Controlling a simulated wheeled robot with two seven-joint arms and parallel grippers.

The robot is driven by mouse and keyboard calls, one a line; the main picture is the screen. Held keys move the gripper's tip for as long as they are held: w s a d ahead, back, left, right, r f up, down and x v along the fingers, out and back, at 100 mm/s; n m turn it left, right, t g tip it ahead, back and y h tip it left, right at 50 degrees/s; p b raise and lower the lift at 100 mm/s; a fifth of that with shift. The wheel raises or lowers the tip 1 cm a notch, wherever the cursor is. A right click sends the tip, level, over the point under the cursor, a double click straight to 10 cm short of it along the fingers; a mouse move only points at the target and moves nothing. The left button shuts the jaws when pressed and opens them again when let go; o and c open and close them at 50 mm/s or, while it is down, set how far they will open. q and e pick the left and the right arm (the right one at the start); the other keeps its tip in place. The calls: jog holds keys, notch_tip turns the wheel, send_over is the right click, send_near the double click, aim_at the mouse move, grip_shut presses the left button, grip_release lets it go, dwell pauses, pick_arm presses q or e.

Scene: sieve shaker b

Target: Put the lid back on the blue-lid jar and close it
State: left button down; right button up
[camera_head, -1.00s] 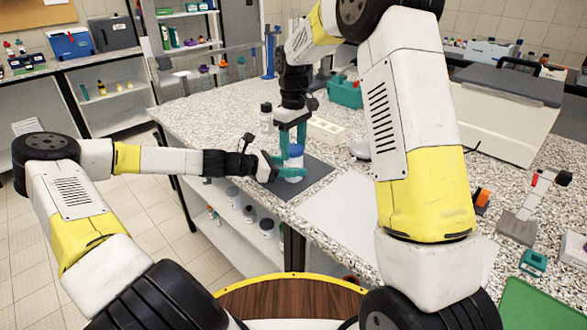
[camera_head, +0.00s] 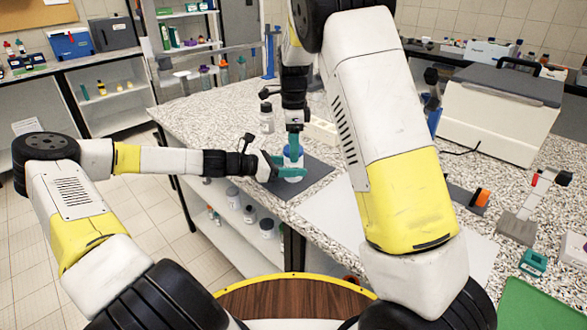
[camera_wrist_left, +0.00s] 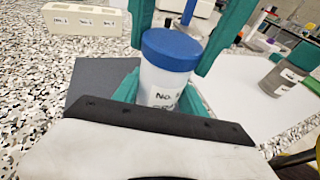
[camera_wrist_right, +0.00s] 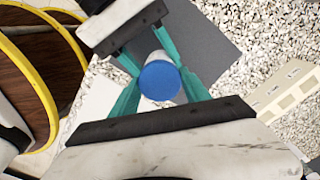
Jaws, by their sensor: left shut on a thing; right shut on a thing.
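The white jar (camera_head: 291,173) stands upright on a dark grey mat (camera_head: 318,172). Its blue lid (camera_head: 293,151) sits on top of it, looking level in the left wrist view (camera_wrist_left: 171,48). My left gripper (camera_head: 277,166) comes in from the left, shut on the jar body, which also shows in the left wrist view (camera_wrist_left: 160,88). My right gripper (camera_head: 294,146) points straight down from above. Its teal fingers are shut on the blue lid, one on each side, as the right wrist view shows (camera_wrist_right: 160,80). Whether the lid is fully tightened cannot be told.
A white labelled block with holes (camera_wrist_left: 85,19) stands on the counter behind the mat. Another white jar (camera_head: 267,118) stands at the back left. A white sheet (camera_head: 330,212) lies right of the mat.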

jog(key=o, duration=1.5)
jog(key=shift+o, duration=0.2)
jog(key=shift+r, duration=2.25)
jog(key=shift+c, duration=0.4)
